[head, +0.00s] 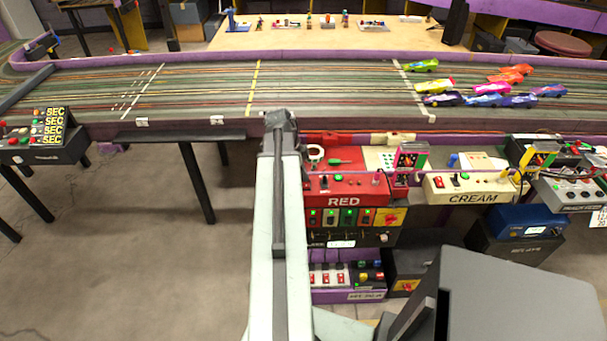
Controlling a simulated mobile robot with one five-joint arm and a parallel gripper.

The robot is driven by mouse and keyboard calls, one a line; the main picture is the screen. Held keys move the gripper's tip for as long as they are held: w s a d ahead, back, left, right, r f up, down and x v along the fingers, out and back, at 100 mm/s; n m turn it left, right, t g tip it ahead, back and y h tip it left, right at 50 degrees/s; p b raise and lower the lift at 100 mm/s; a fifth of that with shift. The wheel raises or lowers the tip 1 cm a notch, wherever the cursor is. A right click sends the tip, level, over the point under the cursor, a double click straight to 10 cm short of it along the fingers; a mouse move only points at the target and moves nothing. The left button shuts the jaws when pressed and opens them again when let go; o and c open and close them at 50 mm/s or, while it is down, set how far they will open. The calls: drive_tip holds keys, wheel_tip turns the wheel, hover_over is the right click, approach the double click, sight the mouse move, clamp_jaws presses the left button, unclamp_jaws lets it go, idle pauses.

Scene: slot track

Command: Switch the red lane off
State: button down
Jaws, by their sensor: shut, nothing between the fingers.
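The red control box (345,189), labelled RED, stands below the near edge of the track, right of my arm. A small dark switch with a green spot beside it (324,182) shows on its top, with a small knob (376,179) farther right. The switch's position is too small to tell. My pale arm link rises in front of the box's left side and may hide part of it. The fingers of my gripper cannot be made out in this view.
The cream box (475,187), labelled CREAM, stands right of the red one. A panel of coloured switches (350,219) sits below the red box. The slot track (210,90) runs behind, with several cars at right. Bare floor lies at left.

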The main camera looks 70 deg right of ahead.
drive_tip(key=shift+s+a, duration=0.3)
drive_tip(key=shift+a, duration=0.35)
drive_tip(key=d+p+v, duration=0.2)
drive_tip(key=p+v, duration=1.1)
drive_tip(key=shift+a+r+p, duration=0.15)
drive_tip(key=shift+r+p, duration=0.15)
drive_tip(key=shift+r, duration=0.25)
drive_tip(key=shift+s, duration=0.1)
